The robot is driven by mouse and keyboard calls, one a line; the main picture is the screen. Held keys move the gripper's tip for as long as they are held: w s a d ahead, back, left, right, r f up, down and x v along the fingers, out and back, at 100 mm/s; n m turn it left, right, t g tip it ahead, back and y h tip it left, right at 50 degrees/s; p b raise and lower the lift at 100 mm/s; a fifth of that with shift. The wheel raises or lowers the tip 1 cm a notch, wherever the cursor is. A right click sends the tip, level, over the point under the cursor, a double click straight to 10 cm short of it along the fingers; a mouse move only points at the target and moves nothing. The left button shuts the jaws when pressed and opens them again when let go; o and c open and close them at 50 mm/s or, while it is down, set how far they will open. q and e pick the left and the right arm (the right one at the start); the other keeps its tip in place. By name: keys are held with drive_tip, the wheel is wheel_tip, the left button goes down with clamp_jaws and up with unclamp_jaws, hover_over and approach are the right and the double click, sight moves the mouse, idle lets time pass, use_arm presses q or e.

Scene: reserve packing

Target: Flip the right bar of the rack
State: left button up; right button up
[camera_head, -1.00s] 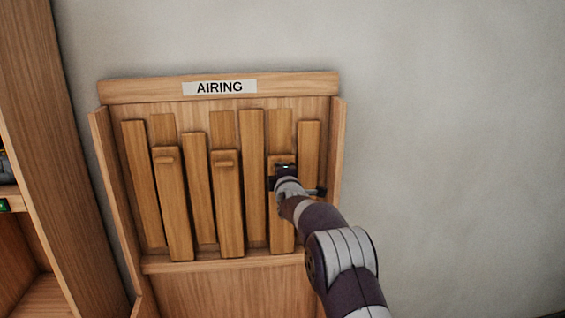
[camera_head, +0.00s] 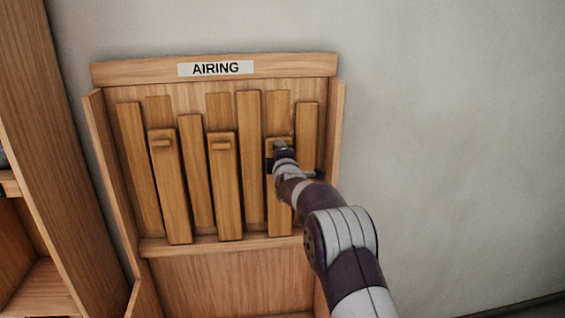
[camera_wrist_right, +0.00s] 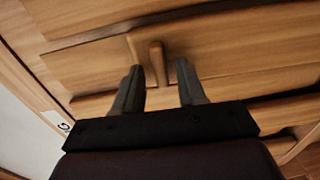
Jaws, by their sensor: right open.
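The wooden rack (camera_head: 215,68), labelled AIRING, stands against the wall. It has three front bars with small pegs near their tops: a left bar (camera_head: 171,195), a middle bar (camera_head: 226,190) and a right bar (camera_head: 280,215). My right gripper (camera_head: 281,149) is at the upper part of the right bar and hides some of it. In the right wrist view, the right gripper (camera_wrist_right: 162,80) is open, with its two fingers on either side of the right bar's peg (camera_wrist_right: 156,58). Whether they touch the bar cannot be told. My left gripper is not in view.
Several fixed slats (camera_head: 250,160) stand between and behind the bars. The rack's side panel (camera_head: 336,140) is close to the right of my gripper. A wooden shelf unit (camera_head: 60,160) stands at the left. The wall at the right is bare.

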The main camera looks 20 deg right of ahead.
drive_tip(key=f+b+v, duration=0.1)
drive_tip(key=b+v, duration=0.2)
drive_tip(key=v, duration=0.9)
drive_tip(key=shift+r, duration=0.5)
drive_tip(key=s+a+f+m+g+y, duration=0.2)
drive_tip(key=s+a+f+m+g, duration=0.25)
drive_tip(key=f, duration=0.45)
drive_tip(key=s+a+f+m+g+y, duration=0.1)
drive_tip(key=s+f+m+g, duration=0.3)
drive_tip(key=s+f+m, duration=0.35)
drive_tip(key=s+a+f+m+g, duration=0.1)
drive_tip(key=s+a+f+g, duration=0.1)
drive_tip(key=s, duration=0.9)
drive_tip(key=s+a+f+m+g+y, duration=0.1)
drive_tip(key=s+f+g, duration=0.4)
drive_tip(key=s, duration=0.7)
drive_tip(key=shift+a+f+m, duration=0.45)
drive_tip(key=shift+a+m, duration=0.05)
drive_tip(key=shift+a, duration=0.4)
drive_tip(key=shift+s, duration=0.1)
